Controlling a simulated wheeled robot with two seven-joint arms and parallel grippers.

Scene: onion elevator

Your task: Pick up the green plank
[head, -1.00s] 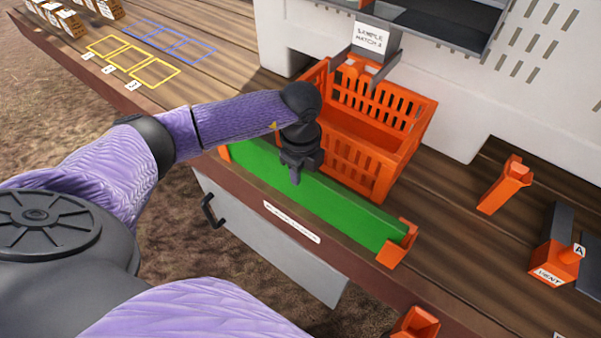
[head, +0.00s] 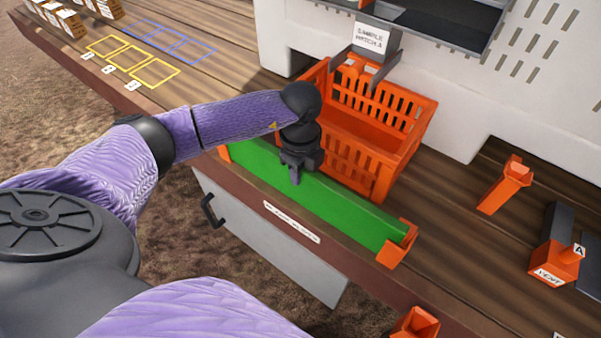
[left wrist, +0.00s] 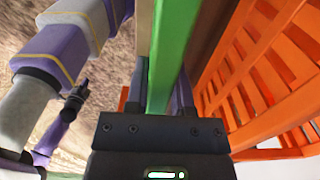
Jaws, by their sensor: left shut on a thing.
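The green plank (head: 345,212) stands on its long edge along the front of the wooden table in the head view. Its ends sit at orange brackets, the near right one (head: 398,245) being clearest. My left gripper (head: 295,178) is over the plank's upper edge, left of its middle, and is shut on it. In the left wrist view the green plank (left wrist: 172,50) runs between the two fingers.
An orange slatted crate (head: 375,150) stands right behind the plank, close to my left gripper; it also fills the right of the left wrist view (left wrist: 265,80). An orange vent block (head: 555,262) and an orange post (head: 505,187) stand to the right.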

